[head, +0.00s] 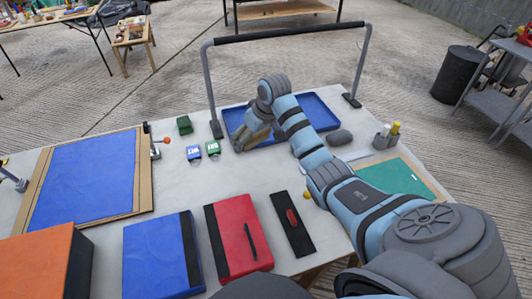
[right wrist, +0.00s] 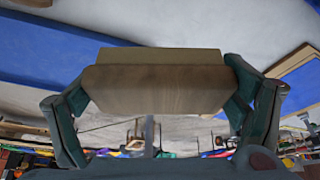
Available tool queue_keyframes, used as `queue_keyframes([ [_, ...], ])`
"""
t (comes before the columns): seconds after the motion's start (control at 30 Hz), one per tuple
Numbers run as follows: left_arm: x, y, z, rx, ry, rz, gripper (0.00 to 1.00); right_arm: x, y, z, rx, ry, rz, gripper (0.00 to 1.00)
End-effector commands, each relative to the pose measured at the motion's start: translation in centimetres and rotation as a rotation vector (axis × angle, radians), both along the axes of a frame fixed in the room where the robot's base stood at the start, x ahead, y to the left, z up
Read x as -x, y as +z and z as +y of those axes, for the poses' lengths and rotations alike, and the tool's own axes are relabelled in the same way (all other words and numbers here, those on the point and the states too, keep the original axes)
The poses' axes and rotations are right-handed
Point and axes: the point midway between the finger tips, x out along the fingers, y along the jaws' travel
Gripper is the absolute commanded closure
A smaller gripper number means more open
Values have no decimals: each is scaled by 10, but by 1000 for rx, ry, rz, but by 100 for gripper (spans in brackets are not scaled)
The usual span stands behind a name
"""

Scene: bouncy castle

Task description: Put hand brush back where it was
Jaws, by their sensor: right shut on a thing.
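My right gripper (head: 257,136) reaches over the left front part of a blue tray (head: 318,105). It is shut on the hand brush, whose pale wooden body (right wrist: 155,90) fills the middle of the right wrist view between both fingers. In the head view, only a small tan part of the brush shows between the fingers; I cannot tell whether it touches the tray or table. The bristles cannot be made out. My left gripper is not in view.
A grey and black bar frame (head: 290,33) arches over the tray. Small green and blue blocks (head: 194,153) stand left of my gripper. Red (head: 232,222) and blue (head: 155,255) cases lie in front.

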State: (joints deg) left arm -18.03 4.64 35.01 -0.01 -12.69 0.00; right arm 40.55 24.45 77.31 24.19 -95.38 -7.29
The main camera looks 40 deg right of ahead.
Motion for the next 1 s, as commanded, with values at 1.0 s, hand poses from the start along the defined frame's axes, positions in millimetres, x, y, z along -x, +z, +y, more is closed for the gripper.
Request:
queue_keyframes([
  [1.0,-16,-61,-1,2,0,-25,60,-9,-161,-58,-3,-373,1,54],
])
